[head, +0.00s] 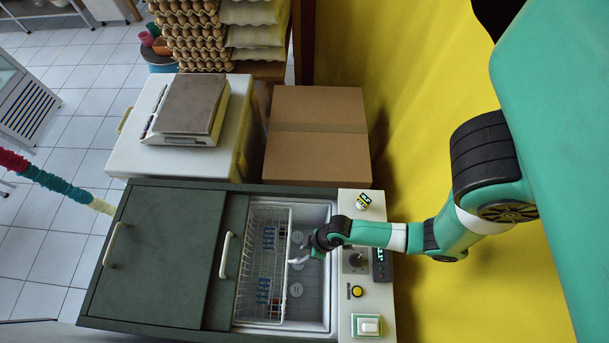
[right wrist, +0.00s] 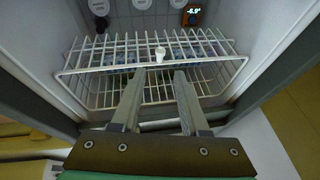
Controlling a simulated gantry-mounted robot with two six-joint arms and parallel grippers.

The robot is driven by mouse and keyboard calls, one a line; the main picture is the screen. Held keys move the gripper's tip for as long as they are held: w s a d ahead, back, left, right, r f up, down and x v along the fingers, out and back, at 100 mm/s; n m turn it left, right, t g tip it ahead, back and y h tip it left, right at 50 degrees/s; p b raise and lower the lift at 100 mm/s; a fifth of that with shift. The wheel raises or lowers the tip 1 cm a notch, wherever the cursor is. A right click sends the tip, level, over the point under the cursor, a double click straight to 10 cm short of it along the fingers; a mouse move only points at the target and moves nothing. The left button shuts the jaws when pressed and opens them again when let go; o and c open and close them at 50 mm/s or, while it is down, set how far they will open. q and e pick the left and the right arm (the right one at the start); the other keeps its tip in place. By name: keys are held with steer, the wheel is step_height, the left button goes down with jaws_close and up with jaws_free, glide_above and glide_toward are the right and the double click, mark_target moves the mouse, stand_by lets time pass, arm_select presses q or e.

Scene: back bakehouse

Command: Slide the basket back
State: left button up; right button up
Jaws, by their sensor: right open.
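The white wire basket (head: 289,222) hangs in the open part of the chest freezer (head: 318,215), against the open lid's side, with blue-marked packs (head: 268,238) in it. My right gripper (head: 299,262) is open at the basket's right-hand edge in the head view. In the right wrist view the basket (right wrist: 100,69) lies just ahead of my open right gripper (right wrist: 158,76). A small white tab (right wrist: 160,53) on its near rim stands beyond and between the fingertips. I cannot tell whether they touch the basket. My left gripper is not in view.
Green sliding lids (head: 150,255) with white handles (head: 225,256) cover the freezer's left part. White round lids (right wrist: 97,6) show on the freezer floor beside the basket. A control panel (head: 365,305) runs along the right edge. A cardboard box (head: 318,110) and a scale (head: 190,105) stand beyond.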

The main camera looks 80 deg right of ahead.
steer(key=p+v, duration=0.1)
steer(key=v, duration=0.2)
steer(key=shift+r+p, duration=0.15)
steer(key=shift+p, duration=0.15)
